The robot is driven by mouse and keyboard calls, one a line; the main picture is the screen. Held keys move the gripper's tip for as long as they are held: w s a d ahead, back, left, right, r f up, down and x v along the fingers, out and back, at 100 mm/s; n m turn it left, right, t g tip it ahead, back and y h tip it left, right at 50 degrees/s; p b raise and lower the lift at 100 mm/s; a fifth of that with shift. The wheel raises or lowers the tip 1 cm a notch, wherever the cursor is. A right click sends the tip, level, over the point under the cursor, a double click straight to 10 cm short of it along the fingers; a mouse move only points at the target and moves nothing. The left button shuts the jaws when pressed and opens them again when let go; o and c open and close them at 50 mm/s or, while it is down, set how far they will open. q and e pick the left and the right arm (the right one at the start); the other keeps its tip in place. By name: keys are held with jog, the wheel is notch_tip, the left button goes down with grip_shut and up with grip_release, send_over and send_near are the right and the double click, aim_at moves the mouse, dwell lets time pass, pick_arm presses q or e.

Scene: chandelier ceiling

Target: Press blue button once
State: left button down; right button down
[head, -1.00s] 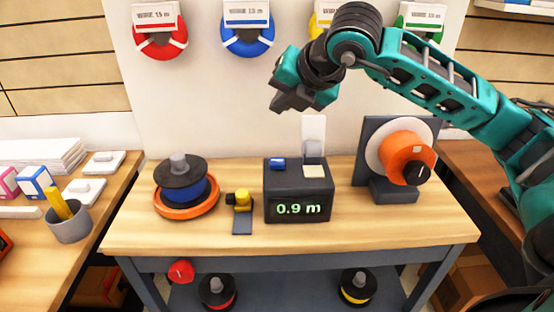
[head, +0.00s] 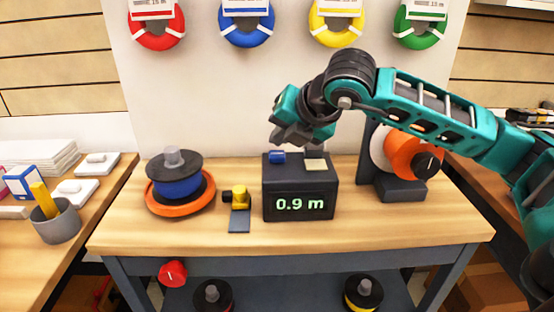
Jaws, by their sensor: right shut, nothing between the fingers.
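The blue button (head: 277,157) is on the left part of the top of a dark box (head: 300,186) on the wooden bench. A pale square (head: 316,164) lies on the box's top to its right. The box's front display reads 0.9 m in green. My right gripper (head: 275,140) is shut and empty. Its fingers point down and left, just above the blue button in the picture; I cannot tell whether they touch it. My left gripper is not in view.
A blue spool on an orange ring (head: 178,186) and a small yellow device (head: 238,197) stand left of the box. An orange reel (head: 407,154) on a dark stand is at right, partly behind my arm. The bench (head: 270,238) is clear in front.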

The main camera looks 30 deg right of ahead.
dwell(0.7)
dwell(0.5)
dwell(0.7)
jog(key=shift+f, duration=0.1)
jog(key=shift+f+b, duration=0.4)
jog(key=shift+b, duration=0.4)
